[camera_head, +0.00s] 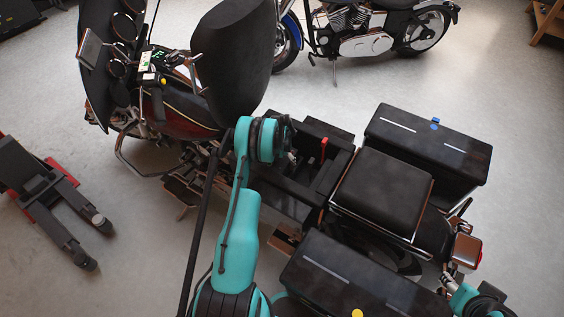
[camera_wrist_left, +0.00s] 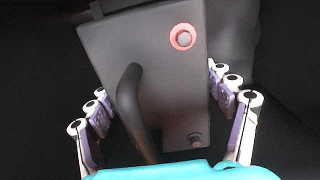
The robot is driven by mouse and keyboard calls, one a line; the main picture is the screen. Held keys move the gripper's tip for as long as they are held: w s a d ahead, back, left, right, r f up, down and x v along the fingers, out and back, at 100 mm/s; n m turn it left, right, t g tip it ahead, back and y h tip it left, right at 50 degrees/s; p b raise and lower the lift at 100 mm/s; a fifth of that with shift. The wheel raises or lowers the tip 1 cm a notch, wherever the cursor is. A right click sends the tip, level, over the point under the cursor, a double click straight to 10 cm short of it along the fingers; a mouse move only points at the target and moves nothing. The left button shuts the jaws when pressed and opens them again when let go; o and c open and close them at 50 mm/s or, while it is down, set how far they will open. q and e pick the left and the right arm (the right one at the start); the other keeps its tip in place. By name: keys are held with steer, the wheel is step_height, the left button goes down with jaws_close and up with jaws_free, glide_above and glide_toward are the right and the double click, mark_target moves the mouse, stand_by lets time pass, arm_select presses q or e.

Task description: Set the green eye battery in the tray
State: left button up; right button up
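A dark grey battery (camera_wrist_left: 160,75) fills the middle of the left wrist view. It has a red-ringed post, a second grey post and a black handle. No green eye shows on it, so I cannot tell if it is the green eye one. My left gripper (camera_wrist_left: 158,80) has its fingers along both sides of it, apparently touching. In the head view my left gripper (camera_head: 285,140) is over the motorcycle's dark open bay (camera_head: 310,165), where a red piece shows. The tray cannot be made out clearly. My right gripper (camera_head: 452,282) shows only partly, at the lower right.
The motorcycle's seat (camera_head: 382,193) lies right of the bay, between two black side cases (camera_head: 428,148) and (camera_head: 345,278). A red and black lift (camera_head: 45,185) stands at left. A second motorcycle (camera_head: 365,30) is behind.

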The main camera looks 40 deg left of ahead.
arm_select(q)
steer(key=shift+o, duration=0.6)
steer(key=r, duration=0.4)
steer(key=s+r, duration=0.1)
steer(key=r, duration=0.7)
steer(key=shift+s+d, duration=0.1)
steer(key=shift+s, duration=0.05)
